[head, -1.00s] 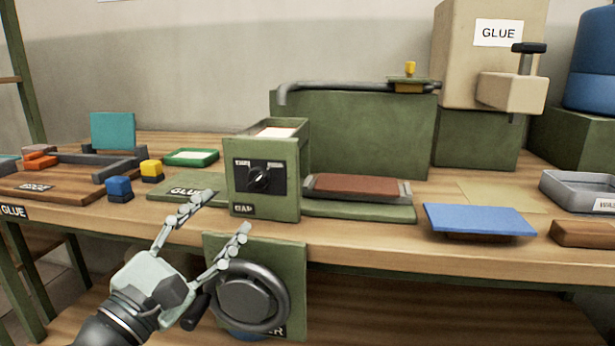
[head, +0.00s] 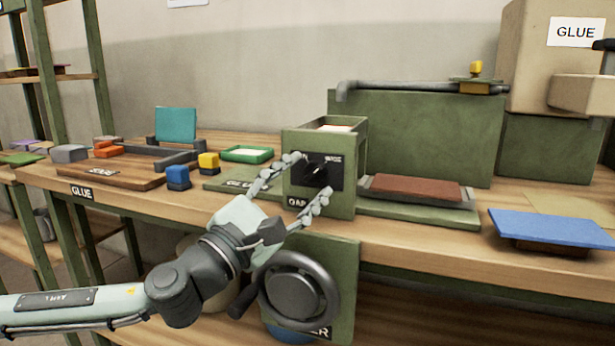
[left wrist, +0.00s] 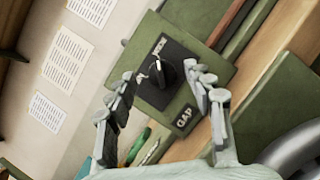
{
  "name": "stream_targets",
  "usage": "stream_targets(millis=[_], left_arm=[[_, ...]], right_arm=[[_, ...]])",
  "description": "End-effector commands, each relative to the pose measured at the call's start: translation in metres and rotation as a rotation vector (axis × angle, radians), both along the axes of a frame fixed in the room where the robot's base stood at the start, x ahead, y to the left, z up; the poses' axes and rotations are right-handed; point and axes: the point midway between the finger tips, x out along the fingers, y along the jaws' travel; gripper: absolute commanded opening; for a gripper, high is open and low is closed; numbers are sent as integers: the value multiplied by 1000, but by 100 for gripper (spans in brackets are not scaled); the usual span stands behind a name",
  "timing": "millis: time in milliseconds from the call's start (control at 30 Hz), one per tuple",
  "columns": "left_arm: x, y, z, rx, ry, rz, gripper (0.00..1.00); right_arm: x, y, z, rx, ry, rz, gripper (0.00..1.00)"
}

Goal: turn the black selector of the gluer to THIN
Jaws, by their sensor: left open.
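The black selector (head: 315,172) is a knob on a black plate on the front of the green gluer box (head: 304,203), above a GAP label. The label text on the plate is too small to read. My left gripper (head: 310,177) is open, its two fingers pointing at the plate, one to each side of the knob in the head view. In the left wrist view the selector (left wrist: 166,73) shows beyond and between the open fingertips (left wrist: 163,82); I cannot tell whether they touch it.
A handwheel (head: 300,288) on a green panel sits just below my left gripper. Blue (head: 178,177) and yellow (head: 208,162) blocks and a green tray (head: 247,154) lie to the left. A reddish-brown pad (head: 415,188) and a blue board (head: 552,227) lie to the right.

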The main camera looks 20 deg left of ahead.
Motion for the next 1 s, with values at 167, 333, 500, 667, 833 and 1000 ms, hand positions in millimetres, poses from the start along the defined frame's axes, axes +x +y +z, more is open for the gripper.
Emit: stream_targets(millis=[167, 333, 500, 667, 833, 1000], left_arm=[[11, -4, 3, -1, 1, -1, 52], [12, -4, 3, 0, 2, -2, 52], [12, -4, 3, 0, 1, -1, 45], [12, -4, 3, 0, 1, -1, 25], [12, -4, 3, 0, 1, -1, 4], [12, -4, 2, -6, 1, -1, 2]], right_arm=[[3, 0, -6, 5, 3, 1, 94], [3, 1, -8, 4, 3, 2, 94], [3, 1, -8, 4, 3, 2, 94], [3, 1, -8, 4, 3, 2, 94], [3, 1, -8, 4, 3, 2, 94], [3, 1, -9, 4, 3, 2, 94]])
